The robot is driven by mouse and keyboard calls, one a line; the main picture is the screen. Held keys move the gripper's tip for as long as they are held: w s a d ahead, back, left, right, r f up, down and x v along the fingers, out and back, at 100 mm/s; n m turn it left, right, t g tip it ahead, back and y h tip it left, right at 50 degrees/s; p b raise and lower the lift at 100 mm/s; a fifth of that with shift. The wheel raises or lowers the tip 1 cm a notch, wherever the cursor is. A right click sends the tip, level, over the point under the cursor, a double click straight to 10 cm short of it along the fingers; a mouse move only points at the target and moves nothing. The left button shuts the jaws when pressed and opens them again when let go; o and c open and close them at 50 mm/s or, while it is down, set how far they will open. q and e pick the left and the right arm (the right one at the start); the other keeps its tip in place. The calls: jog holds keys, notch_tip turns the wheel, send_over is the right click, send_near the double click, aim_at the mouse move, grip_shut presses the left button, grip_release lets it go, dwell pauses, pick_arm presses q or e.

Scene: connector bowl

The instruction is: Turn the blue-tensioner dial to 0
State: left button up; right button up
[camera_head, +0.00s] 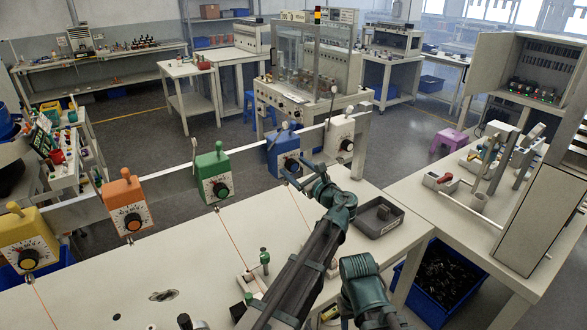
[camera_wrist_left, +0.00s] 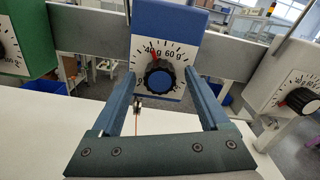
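The blue tensioner (camera_head: 281,150) is a blue box on the grey rail, with a white scale plate and a black dial with a blue centre. It fills the upper middle of the left wrist view (camera_wrist_left: 172,18). There the dial (camera_wrist_left: 160,79) has a red mark pointing up and slightly left, by the "40 g" label; "60 g" is to its right. The 0 mark is not readable. My left gripper (camera_head: 303,172) is open in front of the dial. Its fingers (camera_wrist_left: 163,88) stand apart on either side of the dial, with gaps. My right gripper is not seen.
Green (camera_head: 213,174), orange (camera_head: 127,204) and yellow (camera_head: 28,239) tensioners hang left on the rail. A white tensioner (camera_head: 341,137) is close on the right. Thin orange threads run down to the table (camera_head: 190,270). A dark tray (camera_head: 377,216) lies on the table's right side.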

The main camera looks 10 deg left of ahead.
pick_arm(q)
grip_shut()
jog(key=shift+n, duration=0.3)
jog(key=n, duration=0.4)
jog(key=shift+n, duration=0.3)
jog(key=n, duration=0.5)
jog(key=shift+f, duration=0.1)
jog(key=n, duration=0.5)
jog(key=shift+s+n, duration=0.1)
jog(key=shift+n, duration=0.3)
jog(key=n, duration=0.5)
jog(key=shift+n, duration=0.4)
